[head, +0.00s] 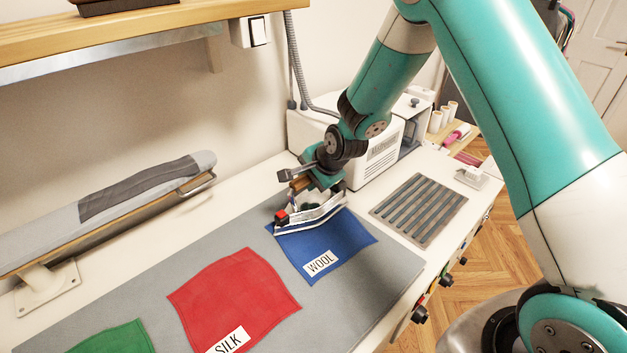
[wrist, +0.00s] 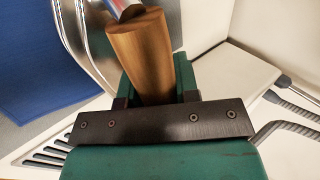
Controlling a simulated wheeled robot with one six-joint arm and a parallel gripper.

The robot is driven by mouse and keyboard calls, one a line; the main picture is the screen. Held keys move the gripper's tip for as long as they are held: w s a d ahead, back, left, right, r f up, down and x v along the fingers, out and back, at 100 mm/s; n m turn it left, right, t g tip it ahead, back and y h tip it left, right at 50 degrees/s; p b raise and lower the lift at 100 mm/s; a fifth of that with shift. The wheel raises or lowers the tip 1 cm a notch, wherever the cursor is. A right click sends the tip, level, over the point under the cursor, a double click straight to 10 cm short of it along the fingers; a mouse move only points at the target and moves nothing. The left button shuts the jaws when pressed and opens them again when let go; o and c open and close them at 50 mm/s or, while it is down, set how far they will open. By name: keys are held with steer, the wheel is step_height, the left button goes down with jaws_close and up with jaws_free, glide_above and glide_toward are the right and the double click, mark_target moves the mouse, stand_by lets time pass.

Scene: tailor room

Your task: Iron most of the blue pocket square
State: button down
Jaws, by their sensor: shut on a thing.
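The blue pocket square (head: 341,246) lies flat on the grey mat, with a white label reading WOOL near its front edge. The iron (head: 318,213), with a pale metal body and a red part, is over the back edge of the blue square. It looks level and on or very close to the cloth; I cannot tell exact contact. My gripper (head: 305,184) is shut on the iron's wooden handle, which shows between the fingers in the wrist view (wrist: 146,55). The blue cloth shows at that view's left (wrist: 38,62). The iron hides the square's back strip.
A red cloth (head: 232,292) labelled SILK and a green cloth (head: 115,338) lie on the grey mat (head: 150,285) to the left. A slatted metal rest (head: 419,209) is empty at right. A white machine (head: 372,160) stands behind; a sleeve board (head: 115,205) is at left.

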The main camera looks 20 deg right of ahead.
mark_target(301, 177)
steer(key=shift+w+a, duration=0.15)
steer(key=shift+w, duration=0.25)
steer(key=shift+a, duration=0.1)
steer(key=shift+s+a+r, duration=0.1)
steer(key=shift+s+a, duration=0.25)
steer(key=shift+a, duration=0.5)
steer(key=shift+s+a+r, duration=0.1)
steer(key=shift+s+a, duration=0.25)
steer(key=shift+a, duration=0.5)
steer(key=shift+d, duration=0.1)
steer(key=s+d, duration=0.3)
steer(key=s, duration=0.4)
steer(key=shift+b, duration=0.35)
stand_by(0.7)
steer(key=shift+s+f, duration=0.15)
stand_by(0.4)
steer(key=s+d+b, duration=0.1)
steer(key=s+d, duration=0.2)
steer(key=s, duration=0.4)
steer(key=shift+f, duration=0.15)
stand_by(1.0)
